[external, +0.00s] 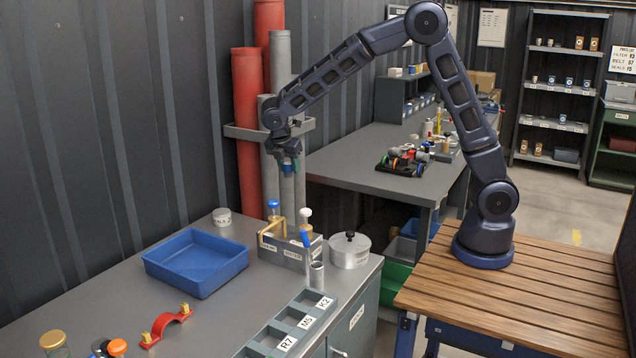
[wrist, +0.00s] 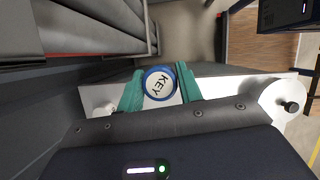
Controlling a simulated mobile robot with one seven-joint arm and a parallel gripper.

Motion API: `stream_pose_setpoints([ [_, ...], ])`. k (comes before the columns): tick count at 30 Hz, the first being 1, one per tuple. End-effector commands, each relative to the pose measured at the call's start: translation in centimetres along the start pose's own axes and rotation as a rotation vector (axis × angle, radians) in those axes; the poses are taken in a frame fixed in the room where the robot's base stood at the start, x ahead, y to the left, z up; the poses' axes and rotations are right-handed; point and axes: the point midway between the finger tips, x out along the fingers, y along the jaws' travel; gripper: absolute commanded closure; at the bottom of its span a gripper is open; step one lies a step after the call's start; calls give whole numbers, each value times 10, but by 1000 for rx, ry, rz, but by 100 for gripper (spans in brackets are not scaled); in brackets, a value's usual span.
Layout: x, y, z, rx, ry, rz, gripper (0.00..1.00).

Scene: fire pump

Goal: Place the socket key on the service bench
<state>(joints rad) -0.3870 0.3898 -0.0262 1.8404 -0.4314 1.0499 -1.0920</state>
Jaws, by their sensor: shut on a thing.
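My gripper (external: 289,160) is in the air above the back part of the near grey bench (external: 110,277), in front of the upright pipes. In the wrist view my gripper (wrist: 160,90) has its teal fingers shut on the socket key (wrist: 160,83), whose round white top has a blue rim and reads KEY. In the external view only a small blue and green bit shows at the fingertips; the key's lower part is hidden in both views. A second grey bench (external: 340,155) stands farther back. Neither bench shows a label naming it the service bench.
The near bench holds a blue tray (external: 196,262), a grey rack (external: 283,252) with upright tools, a lidded metal pot (external: 349,251), a red bracket (external: 167,325) and a labelled compartment box (external: 290,325). Red pipes (external: 246,120) stand close behind my gripper. The far bench's front left is clear.

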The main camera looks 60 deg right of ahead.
Motion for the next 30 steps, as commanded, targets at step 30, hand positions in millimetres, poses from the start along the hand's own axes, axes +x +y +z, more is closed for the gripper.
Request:
stream_pose_setpoints([
  [30,125,-75,318,364,-1,-150,88],
])
